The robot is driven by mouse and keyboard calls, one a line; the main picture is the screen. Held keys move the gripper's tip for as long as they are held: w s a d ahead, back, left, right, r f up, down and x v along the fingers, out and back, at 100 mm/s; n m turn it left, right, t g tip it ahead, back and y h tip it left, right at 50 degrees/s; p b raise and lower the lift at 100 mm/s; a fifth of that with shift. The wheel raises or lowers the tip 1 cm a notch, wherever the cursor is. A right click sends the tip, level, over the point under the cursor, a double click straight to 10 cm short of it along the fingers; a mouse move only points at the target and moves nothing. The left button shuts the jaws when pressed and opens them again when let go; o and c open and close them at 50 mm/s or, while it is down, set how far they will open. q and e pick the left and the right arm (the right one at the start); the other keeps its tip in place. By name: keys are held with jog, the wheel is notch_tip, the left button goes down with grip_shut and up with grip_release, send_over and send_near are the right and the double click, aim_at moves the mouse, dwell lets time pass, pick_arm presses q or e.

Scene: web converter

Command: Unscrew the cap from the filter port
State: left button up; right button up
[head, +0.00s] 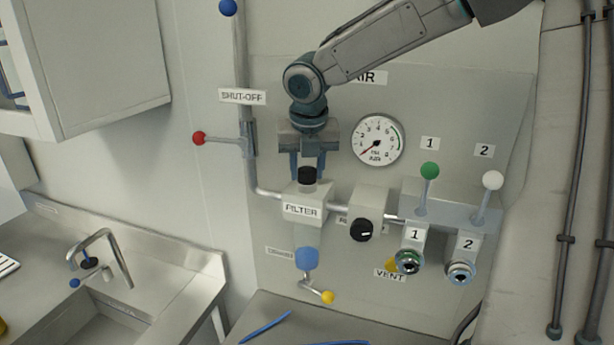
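The black cap (307,176) sits upright on top of the grey filter block (303,202), which carries a FILTER label on the wall panel. My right gripper (307,177) points down from above. Its two fingers stand on the left and right sides of the cap, very close to it. Whether they touch the cap or leave a small gap is too fine to tell. The thread under the cap is not visible. My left gripper is not in view.
A pressure gauge (378,140) and a black knob (364,230) are right of the filter. The red shut-off lever (200,138) is to the left, and a yellow-tipped drain lever (327,297) below. Green (429,170) and white (493,180) levers stand further right.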

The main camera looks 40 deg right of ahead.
grip_shut()
jog(key=n, duration=0.3)
jog(key=shift+s+d+n+y, duration=0.1)
jog(key=shift+d+n+y, duration=0.05)
jog(key=shift+n+y, duration=0.2)
jog(key=shift+n, duration=0.25)
jog(key=shift+t, duration=0.3)
jog(key=n+y, duration=0.1)
jog(key=n, duration=0.3)
jog(key=shift+d, duration=0.15)
jog(key=shift+o, duration=0.9)
grip_release()
jog(key=shift+o, duration=1.3)
jog(key=shift+d, duration=0.25)
